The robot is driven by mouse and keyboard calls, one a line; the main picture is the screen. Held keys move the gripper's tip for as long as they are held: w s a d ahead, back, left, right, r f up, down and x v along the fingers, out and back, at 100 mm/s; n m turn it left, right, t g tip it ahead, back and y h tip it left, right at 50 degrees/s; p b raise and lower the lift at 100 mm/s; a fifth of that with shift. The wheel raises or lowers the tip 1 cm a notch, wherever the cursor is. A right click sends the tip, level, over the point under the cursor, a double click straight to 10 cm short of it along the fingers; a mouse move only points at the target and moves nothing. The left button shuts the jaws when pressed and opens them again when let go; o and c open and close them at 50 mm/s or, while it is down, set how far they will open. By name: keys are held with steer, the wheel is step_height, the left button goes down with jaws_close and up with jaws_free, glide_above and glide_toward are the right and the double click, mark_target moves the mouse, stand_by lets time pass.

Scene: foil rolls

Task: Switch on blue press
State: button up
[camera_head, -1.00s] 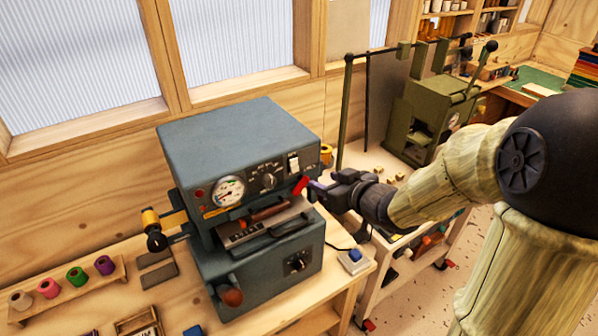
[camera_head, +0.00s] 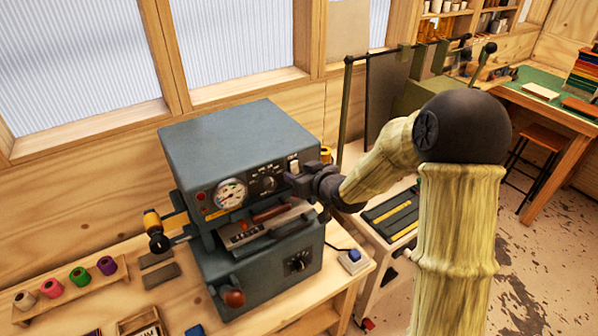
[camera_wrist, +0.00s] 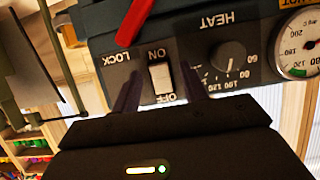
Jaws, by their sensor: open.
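The blue press (camera_head: 240,150) stands on the wooden bench against the wall, with a gauge, a heat dial and a power switch on its front panel. In the wrist view the white rocker switch (camera_wrist: 160,78) appears upside down between the marks ON and OFF. My gripper (camera_wrist: 162,95) is open, with one dark finger on each side of the switch, close to the panel. Whether a finger touches the panel or switch cannot be told. In the head view my gripper (camera_head: 298,182) is at the panel's right end and hides the switch's lower part.
A red lever (camera_wrist: 135,22) marked LOCK is close beside the switch. The heat dial (camera_wrist: 229,55) is on the other side. Foil rolls (camera_head: 79,276) stand in a rack at the left. A small box with a blue button (camera_head: 354,255) lies at the bench's right edge.

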jaws_close()
steer(key=t+b, duration=0.1)
steer(key=b, duration=0.3)
steer(key=shift+f+y, duration=0.4)
steer(key=t+b, duration=0.1)
steer(key=b, duration=0.3)
steer(key=t+y+b, duration=0.1)
steer(key=b, duration=0.3)
steer(key=shift+a+f+y+b, duration=0.1)
steer(key=shift+f+y+b, duration=0.2)
steer(key=shift+b, duration=0.1)
steer(key=shift+t+b, duration=0.4)
steer(key=shift+b, duration=0.4)
steer(key=shift+r, duration=0.2)
jaws_free()
